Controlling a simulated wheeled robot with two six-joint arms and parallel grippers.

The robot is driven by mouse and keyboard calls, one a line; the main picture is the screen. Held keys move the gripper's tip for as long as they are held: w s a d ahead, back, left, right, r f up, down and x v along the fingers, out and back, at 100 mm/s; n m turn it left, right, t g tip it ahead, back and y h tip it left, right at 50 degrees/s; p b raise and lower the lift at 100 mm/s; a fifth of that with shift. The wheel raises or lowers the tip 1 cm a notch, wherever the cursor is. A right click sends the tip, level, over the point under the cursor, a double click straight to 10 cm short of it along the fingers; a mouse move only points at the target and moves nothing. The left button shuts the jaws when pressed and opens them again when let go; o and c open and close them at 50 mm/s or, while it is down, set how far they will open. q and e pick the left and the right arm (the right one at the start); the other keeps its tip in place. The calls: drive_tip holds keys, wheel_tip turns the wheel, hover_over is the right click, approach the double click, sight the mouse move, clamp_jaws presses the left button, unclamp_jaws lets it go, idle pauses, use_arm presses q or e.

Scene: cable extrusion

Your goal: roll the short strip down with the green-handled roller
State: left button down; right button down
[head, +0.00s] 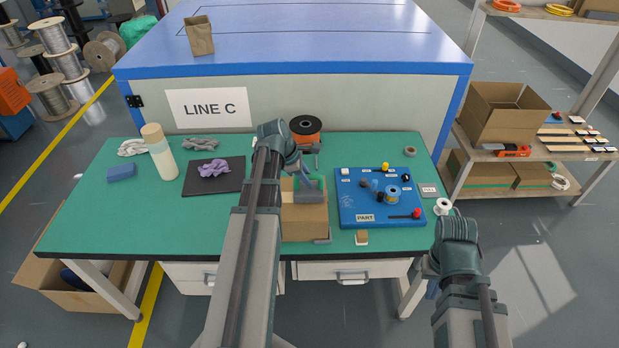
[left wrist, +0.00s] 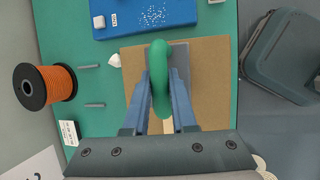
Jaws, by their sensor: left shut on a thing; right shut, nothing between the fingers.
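My left gripper (head: 308,184) is shut on the green handle (left wrist: 160,80) of the roller, above a brown cardboard box (head: 304,222). The green handle also shows in the head view, partly behind the gripper. In the left wrist view a flat grey piece (left wrist: 181,62) lies under the handle on the cardboard (left wrist: 212,75). I cannot tell whether it is the short strip or part of the roller, nor whether the roller touches the cardboard. My right gripper (head: 432,265) is shut and empty, off the table's front right corner.
A blue board (head: 350,208) with knobs and a PART label lies right of the box. An orange spool (head: 305,128) stands behind it. A dark mat (head: 228,183) with a purple cloth (head: 214,168) and a cream bottle (head: 159,155) are to the left. The table's front left is clear.

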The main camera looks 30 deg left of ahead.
sight(296, 177)
use_arm(q)
drive_tip(key=shift+s+a, duration=0.4)
drive_tip(key=shift+a, duration=0.25)
drive_tip(key=shift+s+a, duration=0.4)
drive_tip(key=shift+a, duration=0.2)
drive_tip(key=shift+s+a+f, duration=0.1)
drive_tip(key=shift+s+a, duration=0.45)
drive_tip(key=shift+a, duration=0.2)
drive_tip(key=shift+s+a+f, duration=0.1)
drive_tip(key=shift+s+a, duration=0.4)
drive_tip(key=shift+a, duration=0.25)
